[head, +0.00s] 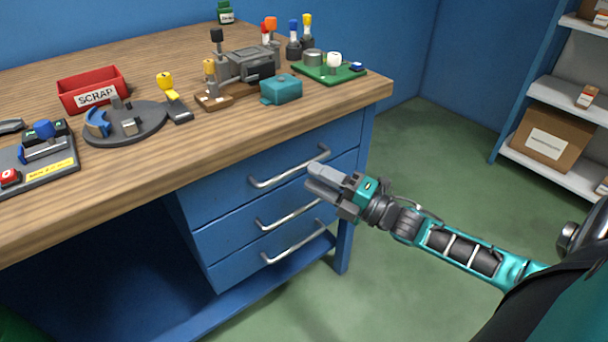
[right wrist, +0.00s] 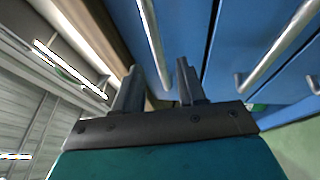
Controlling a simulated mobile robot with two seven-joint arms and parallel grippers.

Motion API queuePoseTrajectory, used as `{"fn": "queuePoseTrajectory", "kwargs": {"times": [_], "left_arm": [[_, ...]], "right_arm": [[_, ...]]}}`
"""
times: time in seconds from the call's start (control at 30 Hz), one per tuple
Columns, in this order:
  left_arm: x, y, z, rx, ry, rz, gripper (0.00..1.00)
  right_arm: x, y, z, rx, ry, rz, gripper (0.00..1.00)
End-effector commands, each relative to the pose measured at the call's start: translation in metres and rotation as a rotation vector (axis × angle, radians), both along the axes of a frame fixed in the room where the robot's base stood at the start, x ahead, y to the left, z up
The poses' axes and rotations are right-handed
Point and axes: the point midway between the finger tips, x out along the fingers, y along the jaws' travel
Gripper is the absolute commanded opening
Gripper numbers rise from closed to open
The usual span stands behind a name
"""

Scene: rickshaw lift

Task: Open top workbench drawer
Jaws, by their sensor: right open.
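The blue workbench has a stack of blue drawers under its wooden top. The top drawer (head: 222,188) looks closed, with a silver bar handle (head: 280,174) across its front. My right gripper (head: 314,176) is open and sits in front of the right part of that handle. In the right wrist view, the open fingers (right wrist: 157,78) point at the drawer fronts, and the top handle (right wrist: 151,35) runs into the gap between them. I cannot tell whether the bar lies between the fingers or beyond their tips. My left gripper is not in view.
The middle handle (head: 290,211) and bottom handle (head: 294,246) lie just below. The worktop (head: 215,140) overhangs the drawers and holds a red scrap bin (head: 80,92), tools and a teal box (head: 282,89). Green floor (head: 420,280) is clear at right; shelves with a cardboard box (head: 545,140) stand beyond.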

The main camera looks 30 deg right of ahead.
Motion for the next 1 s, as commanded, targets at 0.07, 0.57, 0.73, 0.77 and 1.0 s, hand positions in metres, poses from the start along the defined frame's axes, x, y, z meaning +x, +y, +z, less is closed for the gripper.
{"fn": "queuePoseTrajectory", "kwargs": {"times": [0.07, 0.57, 0.73, 0.77, 1.0], "left_arm": [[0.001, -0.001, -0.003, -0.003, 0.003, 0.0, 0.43], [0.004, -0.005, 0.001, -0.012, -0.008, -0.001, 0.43], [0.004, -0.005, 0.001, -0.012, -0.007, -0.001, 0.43], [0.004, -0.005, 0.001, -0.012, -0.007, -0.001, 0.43], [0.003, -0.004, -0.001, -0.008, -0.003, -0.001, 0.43]], "right_arm": [[0.012, 0.006, 0.002, 0.0, -0.003, 0.001, 0.4], [0.032, 0.017, 0.006, 0.001, 0.003, -0.001, 0.4], [0.032, 0.016, 0.006, 0.001, 0.002, -0.001, 0.32], [0.032, 0.016, 0.006, 0.001, 0.002, -0.001, 0.29], [0.032, 0.016, 0.006, 0.001, 0.002, -0.001, 0.06]]}}
